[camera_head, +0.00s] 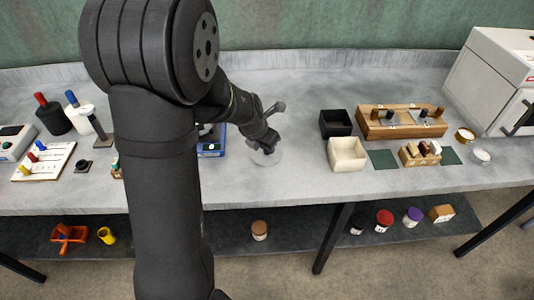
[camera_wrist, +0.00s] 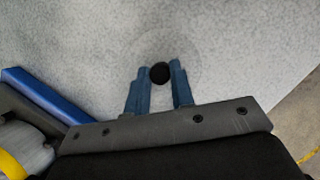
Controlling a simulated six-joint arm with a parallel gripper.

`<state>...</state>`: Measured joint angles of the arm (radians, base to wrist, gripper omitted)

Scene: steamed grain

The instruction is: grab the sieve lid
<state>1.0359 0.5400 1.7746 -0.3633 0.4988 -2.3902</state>
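The sieve lid (camera_wrist: 190,50) looks like a clear, nearly see-through disc with a black round knob (camera_wrist: 160,73) at its middle. In the head view it is a faint circle (camera_head: 263,160) on the grey worktop, just below my gripper (camera_head: 265,142). In the wrist view the two blue fingers of my gripper (camera_wrist: 160,76) stand on either side of the knob. The knob fills the narrow gap and appears to touch both fingers. The lid appears to be at or very close to the worktop; my gripper partly hides it in the head view.
A blue-based device (camera_head: 211,150) stands close to the left of my gripper, partly behind my arm. To the right are a black box (camera_head: 335,123), a cream box (camera_head: 346,154) and a wooden rack (camera_head: 400,121). The worktop between lid and boxes is clear.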

